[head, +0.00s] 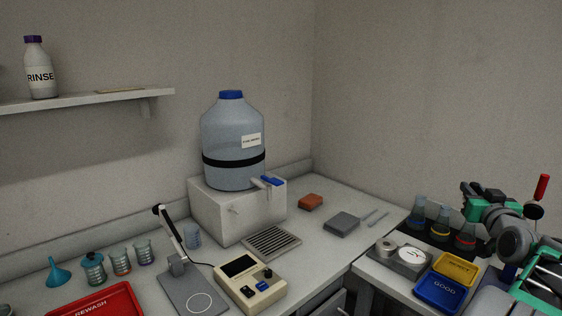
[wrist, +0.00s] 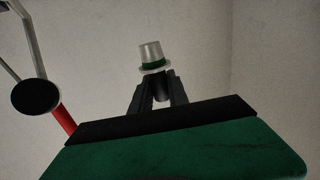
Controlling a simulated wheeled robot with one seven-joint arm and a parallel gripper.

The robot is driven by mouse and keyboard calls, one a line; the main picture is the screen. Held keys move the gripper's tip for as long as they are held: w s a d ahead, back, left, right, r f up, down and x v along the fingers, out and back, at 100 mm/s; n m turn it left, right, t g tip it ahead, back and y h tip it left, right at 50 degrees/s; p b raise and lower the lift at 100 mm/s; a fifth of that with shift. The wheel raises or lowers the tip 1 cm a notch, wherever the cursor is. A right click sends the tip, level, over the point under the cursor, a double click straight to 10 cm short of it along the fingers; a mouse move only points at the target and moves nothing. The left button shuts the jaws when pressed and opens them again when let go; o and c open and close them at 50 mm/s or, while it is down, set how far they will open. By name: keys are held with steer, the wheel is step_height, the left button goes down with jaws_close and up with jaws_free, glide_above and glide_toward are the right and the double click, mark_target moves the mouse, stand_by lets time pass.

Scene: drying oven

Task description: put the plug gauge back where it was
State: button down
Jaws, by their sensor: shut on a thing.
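In the wrist view a silver, tapered plug with a flange and a green band (wrist: 151,52), which I take to be the plug gauge, stands at the tips of my gripper (wrist: 157,88). In the head view my gripper (head: 474,192) is at the right, above the row of flasks. The plug gauge cannot be made out there. A grey plate (head: 383,259) on the right bench carries a silver ring-like piece (head: 386,245) and a round white disc (head: 411,254).
Several flasks (head: 440,230) stand in a dark rack behind the plate. A yellow tray (head: 456,267) and a blue GOOD tray (head: 437,291) lie in front, close to my arm. A water jug (head: 232,130) stands on a white box (head: 213,216). A red REWASH tray (head: 100,303) is at lower left.

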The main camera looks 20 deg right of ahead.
steer(key=w+a+f+n+t+y+p, duration=0.1)
steer(key=w+a+f+p, duration=0.15)
steer(key=w+a, duration=0.45)
steer(key=w+a+f+n+y+p, duration=0.1)
steer(key=w+a+f, duration=0.15)
steer(key=a, duration=0.85)
steer(key=w+a+f+t+y+p, duration=0.1)
steer(key=w+a+f, duration=0.2)
steer(key=w+a, duration=0.35)
steer(key=s+a+f+n+y+p, duration=0.1)
steer(key=s+a+f+y, duration=0.15)
steer(key=a, duration=0.65)
steer(key=s+a+f+n+y+p, duration=0.1)
steer(key=s+a+n+p, duration=0.15)
steer(key=a, duration=0.65)
steer(key=s+a+f+y, duration=0.2)
steer(key=s+a, duration=0.1)
steer(key=a, duration=0.6)
steer(key=s+a+f, duration=0.1)
steer(key=s+f, duration=0.2)
steer(key=f, duration=0.2)
step_height(320, 180, up, 6)
steer(key=s, duration=0.2)
steer(key=shift+r, duration=0.25)
steer(key=shift+n+y, duration=0.25)
